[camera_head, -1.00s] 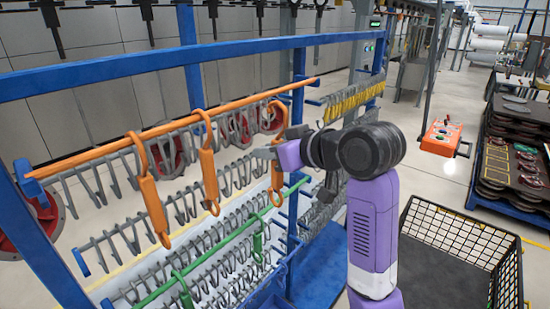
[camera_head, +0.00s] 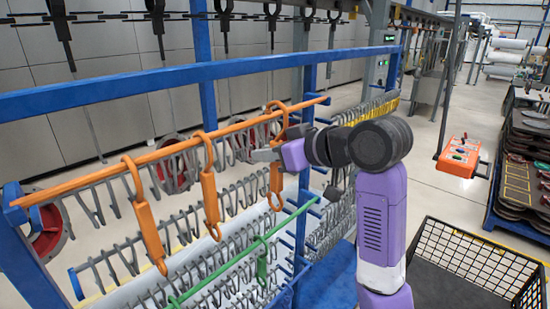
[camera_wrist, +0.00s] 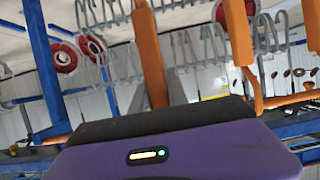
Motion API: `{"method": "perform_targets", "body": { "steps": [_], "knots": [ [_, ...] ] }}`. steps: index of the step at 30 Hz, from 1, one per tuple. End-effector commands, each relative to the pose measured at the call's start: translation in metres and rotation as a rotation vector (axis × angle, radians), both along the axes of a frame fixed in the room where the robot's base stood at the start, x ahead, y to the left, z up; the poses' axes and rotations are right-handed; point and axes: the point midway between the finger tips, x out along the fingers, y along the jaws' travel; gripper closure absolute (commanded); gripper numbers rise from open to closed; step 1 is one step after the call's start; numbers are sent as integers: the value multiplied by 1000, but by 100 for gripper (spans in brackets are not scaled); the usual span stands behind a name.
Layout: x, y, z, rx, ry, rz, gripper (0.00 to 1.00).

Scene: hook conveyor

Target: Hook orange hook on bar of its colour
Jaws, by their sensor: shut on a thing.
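The orange bar (camera_head: 100,174) runs along the rack's front, rising to the right. Two orange hooks, one at the left (camera_head: 145,222) and one in the middle (camera_head: 209,195), hang from it with their loops over it. A third orange hook (camera_head: 276,181) is at the bar's right part. Its loop top stands above the bar line in the head view; I cannot tell whether it rests on the bar. My gripper (camera_head: 262,155) is shut on this third hook below its loop. In the wrist view the held orange shaft (camera_wrist: 150,50) stands between my fingers.
Rows of grey hooks hang behind and below the orange bar. A green bar (camera_head: 235,262) with a green hook (camera_head: 262,264) runs lower. A blue beam (camera_head: 150,85) crosses above, and a blue post (camera_head: 304,170) stands right of the held hook. A black wire crate (camera_head: 470,265) is at lower right.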

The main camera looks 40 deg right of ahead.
Motion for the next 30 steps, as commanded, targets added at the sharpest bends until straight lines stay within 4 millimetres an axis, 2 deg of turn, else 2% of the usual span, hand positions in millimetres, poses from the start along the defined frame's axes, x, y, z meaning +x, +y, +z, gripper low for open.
{"method": "perform_targets", "body": {
  "steps": [21, 30],
  "knots": [
    [52, 2, -2, 0, -2, -1, 100],
    [56, 2, -24, 0, -1, 0, 100]
  ]
}}
